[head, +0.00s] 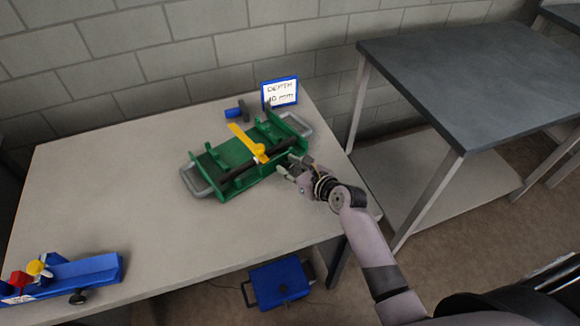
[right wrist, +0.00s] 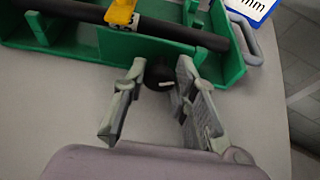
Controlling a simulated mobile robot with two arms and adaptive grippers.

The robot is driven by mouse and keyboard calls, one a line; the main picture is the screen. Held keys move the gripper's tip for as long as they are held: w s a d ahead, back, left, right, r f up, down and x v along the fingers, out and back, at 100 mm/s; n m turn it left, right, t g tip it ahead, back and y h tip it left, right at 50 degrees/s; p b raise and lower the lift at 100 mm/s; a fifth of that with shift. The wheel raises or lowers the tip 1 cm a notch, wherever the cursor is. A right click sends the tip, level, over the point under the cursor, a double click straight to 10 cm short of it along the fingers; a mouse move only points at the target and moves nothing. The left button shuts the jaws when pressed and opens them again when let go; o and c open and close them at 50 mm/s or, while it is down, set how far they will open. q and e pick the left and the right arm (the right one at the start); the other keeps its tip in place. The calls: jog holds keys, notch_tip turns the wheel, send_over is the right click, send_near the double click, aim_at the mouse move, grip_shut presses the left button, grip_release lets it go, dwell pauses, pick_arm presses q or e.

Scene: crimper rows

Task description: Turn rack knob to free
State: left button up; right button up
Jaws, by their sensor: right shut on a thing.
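The green rack (head: 208,163) with grey end handles lies on the table. A black bar runs along it, with a yellow lever (head: 240,138) on a yellow slider. A round black knob (right wrist: 158,77) with a short pale mark sticks out of the rack's near side in the right wrist view. My right gripper (head: 290,168) is at the rack's near side. In the right wrist view, its two fingers (right wrist: 161,72) are either side of the knob, shut on it. The knob is hard to make out in the head view. My left gripper is not in view.
A blue-framed sign (head: 280,92) reading "DEPTH 10 mm" and a small blue and dark item (head: 236,110) stand behind the rack. A blue device (head: 85,270) sits at the table's front left. A blue case (head: 280,284) is on the floor. The table's left middle is clear.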

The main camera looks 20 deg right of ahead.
grip_shut()
jog(key=shift+r+n+h+p, duration=0.15)
jog(key=shift+n+h+p, duration=0.35)
jog(key=shift+p, duration=0.7)
jog(key=shift+a+n+t+h+p, duration=0.15)
jog(key=shift+n+t+h+p, duration=0.3)
jog(key=shift+n+p, duration=0.45)
jog(key=shift+s+a+f+n+t+h, duration=0.1)
jog(key=shift+f+n+t+h, duration=0.2)
jog(key=shift+n+h, duration=0.5)
jog(key=shift+n+t+h+b, duration=0.35)
jog(key=shift+n+t+b, duration=0.25)
jog(key=shift+n, duration=0.9)
